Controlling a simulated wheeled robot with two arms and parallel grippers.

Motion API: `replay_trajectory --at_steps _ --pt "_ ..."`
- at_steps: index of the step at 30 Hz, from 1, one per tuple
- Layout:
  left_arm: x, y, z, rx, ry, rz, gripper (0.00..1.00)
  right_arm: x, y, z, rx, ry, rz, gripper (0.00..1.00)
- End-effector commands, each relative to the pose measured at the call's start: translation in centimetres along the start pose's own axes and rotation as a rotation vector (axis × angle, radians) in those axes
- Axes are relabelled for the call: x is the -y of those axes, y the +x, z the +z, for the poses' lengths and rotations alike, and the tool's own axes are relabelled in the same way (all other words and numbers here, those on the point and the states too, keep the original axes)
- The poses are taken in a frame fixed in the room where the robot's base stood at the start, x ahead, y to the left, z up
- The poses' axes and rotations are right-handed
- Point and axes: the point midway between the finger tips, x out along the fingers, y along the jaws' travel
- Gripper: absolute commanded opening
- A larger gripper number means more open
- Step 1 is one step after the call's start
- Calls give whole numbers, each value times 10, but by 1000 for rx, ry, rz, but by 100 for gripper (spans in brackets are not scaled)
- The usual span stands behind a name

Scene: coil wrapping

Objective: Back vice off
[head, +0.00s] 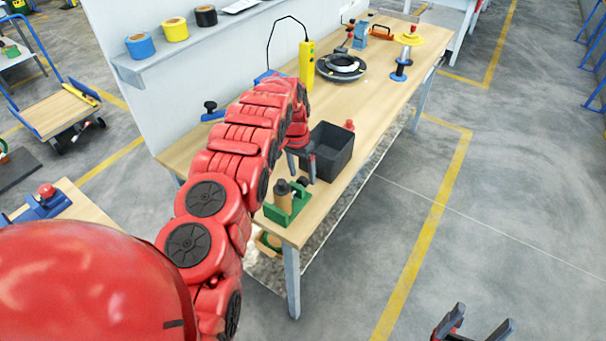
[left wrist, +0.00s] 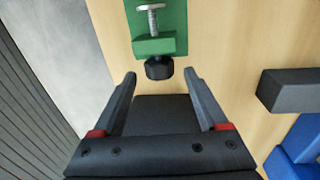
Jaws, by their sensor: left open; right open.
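A green vice (head: 287,207) with a tan cylinder in it stands at the near end of the wooden workbench (head: 190,150). In the left wrist view the green vice (left wrist: 155,46) shows its metal screw and a black knob (left wrist: 159,67). My left gripper (head: 302,172) is open just behind the green vice, beside a dark bin. In its wrist view the open left gripper (left wrist: 160,76) has the knob between or just beyond its fingertips; contact cannot be told. My right gripper (head: 478,328) is open and empty over the floor, away from the bench.
The dark open bin (head: 332,152) stands right beside my left gripper. A blue clamp with a black knob (head: 211,111) is by the wall panel. Floor on the right is clear.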

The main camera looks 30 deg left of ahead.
Motion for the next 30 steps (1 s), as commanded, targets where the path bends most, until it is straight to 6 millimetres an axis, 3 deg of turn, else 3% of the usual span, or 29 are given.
replay_trajectory --at_steps 6,17,30 --pt "0 18 1 2 0 1 76 0 5 -1 0 0 0 76" --pt "0 20 0 0 0 0 76 0 5 -1 1 0 0 76" --pt "0 20 0 0 0 0 0 0 6 -1 0 0 0 76"
